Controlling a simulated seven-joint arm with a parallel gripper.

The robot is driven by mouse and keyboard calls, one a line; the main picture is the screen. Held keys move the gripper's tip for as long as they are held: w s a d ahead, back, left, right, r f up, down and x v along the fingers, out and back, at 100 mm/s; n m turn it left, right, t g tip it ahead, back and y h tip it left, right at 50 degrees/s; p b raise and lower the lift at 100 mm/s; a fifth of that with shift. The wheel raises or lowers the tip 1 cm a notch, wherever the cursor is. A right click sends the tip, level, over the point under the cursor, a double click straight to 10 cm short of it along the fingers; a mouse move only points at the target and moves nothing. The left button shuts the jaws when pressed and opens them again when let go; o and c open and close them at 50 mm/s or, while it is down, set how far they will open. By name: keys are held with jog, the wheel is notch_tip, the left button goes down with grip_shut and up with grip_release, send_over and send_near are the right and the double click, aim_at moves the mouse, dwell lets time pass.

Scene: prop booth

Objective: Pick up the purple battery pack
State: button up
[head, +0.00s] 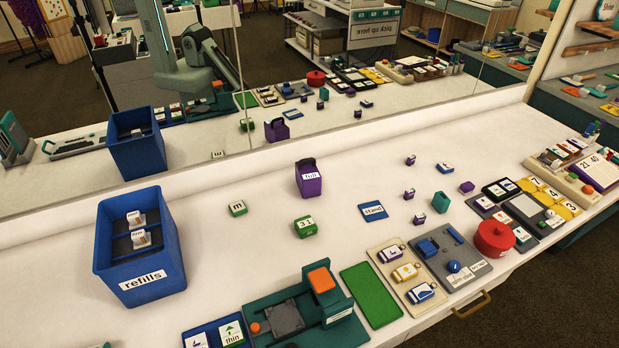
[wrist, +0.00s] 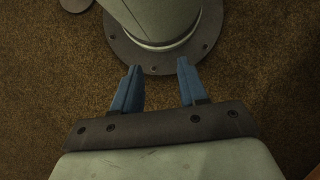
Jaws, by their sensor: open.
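A purple pack (head: 309,181) with a white label reading "full" and a dark top stands upright at the middle back of the white table in the head view.
A blue bin (head: 143,287) labelled "refills" stands left. Green blocks (head: 305,226) and a blue "stand" card (head: 373,211) lie near the pack. A green press with an orange top (head: 320,280) and a red pot (head: 494,238) stand in front. A mirror behind repeats the table.

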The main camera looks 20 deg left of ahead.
jog(key=shift+o, duration=0.2)
jog(key=o, duration=1)
